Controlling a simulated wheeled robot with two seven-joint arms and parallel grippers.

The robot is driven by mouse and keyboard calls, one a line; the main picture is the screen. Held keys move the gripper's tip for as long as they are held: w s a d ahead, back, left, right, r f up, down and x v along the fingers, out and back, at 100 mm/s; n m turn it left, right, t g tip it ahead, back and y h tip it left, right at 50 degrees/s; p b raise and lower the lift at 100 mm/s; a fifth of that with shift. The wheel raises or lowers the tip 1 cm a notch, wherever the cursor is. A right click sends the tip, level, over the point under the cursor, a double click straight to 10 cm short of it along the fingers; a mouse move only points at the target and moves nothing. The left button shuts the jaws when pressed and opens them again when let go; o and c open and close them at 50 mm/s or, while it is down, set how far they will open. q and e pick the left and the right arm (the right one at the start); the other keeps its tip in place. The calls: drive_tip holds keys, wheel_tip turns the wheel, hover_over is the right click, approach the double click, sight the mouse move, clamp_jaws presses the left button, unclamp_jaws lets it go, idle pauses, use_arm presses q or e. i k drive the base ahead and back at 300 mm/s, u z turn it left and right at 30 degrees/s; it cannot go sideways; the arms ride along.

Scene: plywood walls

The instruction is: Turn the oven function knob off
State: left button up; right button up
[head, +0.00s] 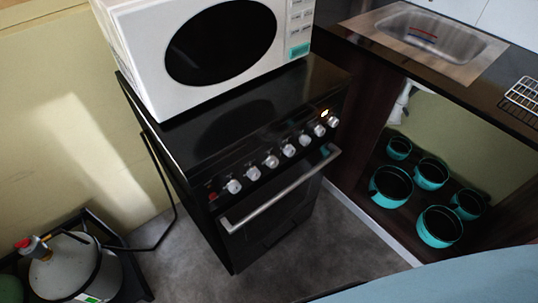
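The black oven (262,222) stands in the middle of the head view, with a silver bar handle (280,190) across its closed door. A row of several white and silver knobs (271,161) runs along its front panel above the handle. Which of them is the function knob, and where each one points, is too small to tell. Neither of my grippers is in view.
A white microwave (215,50) sits on the oven top. At right are a sink (430,38) and an open shelf with several teal pots (440,226). A grey gas bottle (75,265) stands at lower left, its black hose running toward the oven. Grey floor is clear in front.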

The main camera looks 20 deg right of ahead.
sight(304, 140)
drive_tip(key=z, duration=0.4)
drive_tip(key=k, duration=1.05)
drive_tip(key=u, duration=0.3)
drive_tip(key=i, duration=0.45)
drive_tip(key=u, duration=0.1)
